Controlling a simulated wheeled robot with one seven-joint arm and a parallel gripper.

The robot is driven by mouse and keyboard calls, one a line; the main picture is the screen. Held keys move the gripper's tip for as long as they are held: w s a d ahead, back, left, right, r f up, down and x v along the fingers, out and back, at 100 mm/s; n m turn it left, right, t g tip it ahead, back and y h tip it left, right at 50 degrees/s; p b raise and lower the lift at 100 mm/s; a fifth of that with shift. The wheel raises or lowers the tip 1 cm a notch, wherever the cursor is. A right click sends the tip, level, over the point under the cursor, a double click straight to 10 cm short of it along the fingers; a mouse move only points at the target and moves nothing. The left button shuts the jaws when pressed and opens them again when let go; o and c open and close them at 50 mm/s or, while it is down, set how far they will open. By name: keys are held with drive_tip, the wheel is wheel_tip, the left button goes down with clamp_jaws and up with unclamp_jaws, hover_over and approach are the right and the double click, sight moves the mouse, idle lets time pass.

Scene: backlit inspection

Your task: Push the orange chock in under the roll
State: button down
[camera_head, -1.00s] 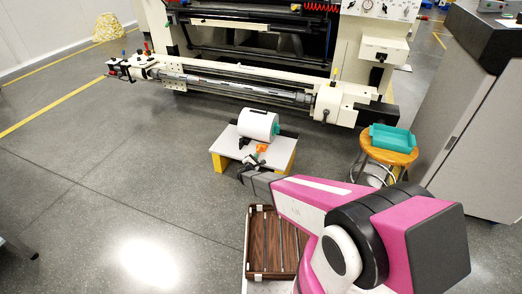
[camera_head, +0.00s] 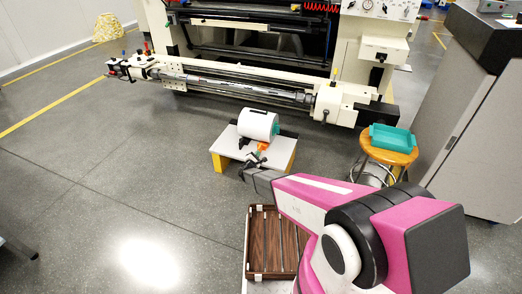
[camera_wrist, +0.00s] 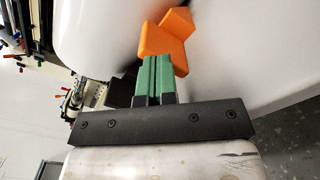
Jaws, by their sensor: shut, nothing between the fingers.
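The white roll (camera_head: 256,123) with a teal core lies on its side on a low white table (camera_head: 281,152). The orange chock (camera_head: 262,147) sits on the table at the roll's near side. In the wrist view the chock (camera_wrist: 166,42) lies between the curved white roll (camera_wrist: 92,32) and the white tabletop (camera_wrist: 240,58). My gripper (camera_head: 258,156) reaches in from the front. Its green fingers (camera_wrist: 153,72) are shut together and empty, with their tips against or right at the chock's near face. The far end of the chock is partly in shadow by the roll.
A brown slatted tray (camera_head: 250,244) is in front of the table, beside my arm. A wooden stool (camera_head: 391,156) with a teal bin (camera_head: 392,138) stands right. A large cream machine (camera_head: 230,80) stands behind.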

drive_tip(key=shift+s, duration=0.1)
idle(0.3)
drive_tip(key=v, duration=0.4)
idle(0.4)
